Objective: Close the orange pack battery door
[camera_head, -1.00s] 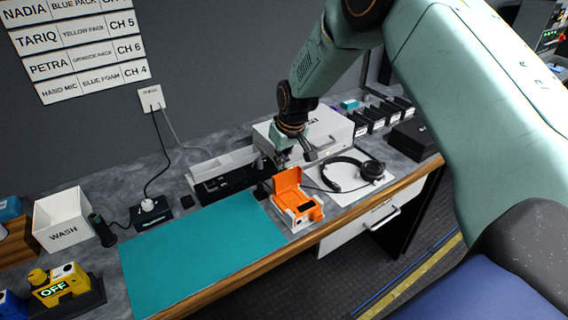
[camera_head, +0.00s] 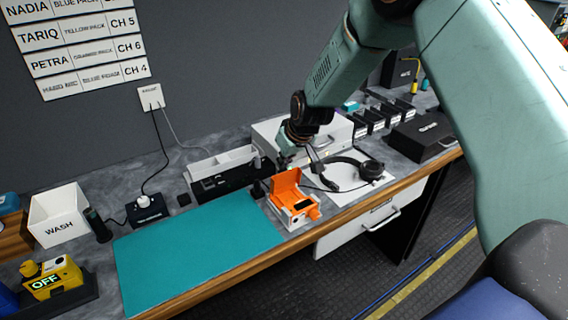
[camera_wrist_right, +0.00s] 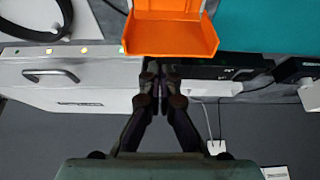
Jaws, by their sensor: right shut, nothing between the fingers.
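The orange pack (camera_head: 293,211) sits on the counter at the right edge of the teal mat. Its battery door (camera_head: 285,182) stands open, tilted up on the pack's back side. In the right wrist view the orange door (camera_wrist_right: 170,35) fills the top middle. My right gripper (camera_head: 288,158) is shut and empty, just behind the raised door. In the wrist view its fingertips (camera_wrist_right: 160,80) are together just below the door's edge; I cannot tell whether they touch it. My left gripper is not in view.
Headphones (camera_head: 345,172) lie on white paper right of the pack. A white case (camera_head: 330,135) and a grey-white tray (camera_head: 222,163) stand behind. The teal mat (camera_head: 195,255) is bare. A yellow pack (camera_head: 52,275) and a WASH box (camera_head: 60,212) are at left.

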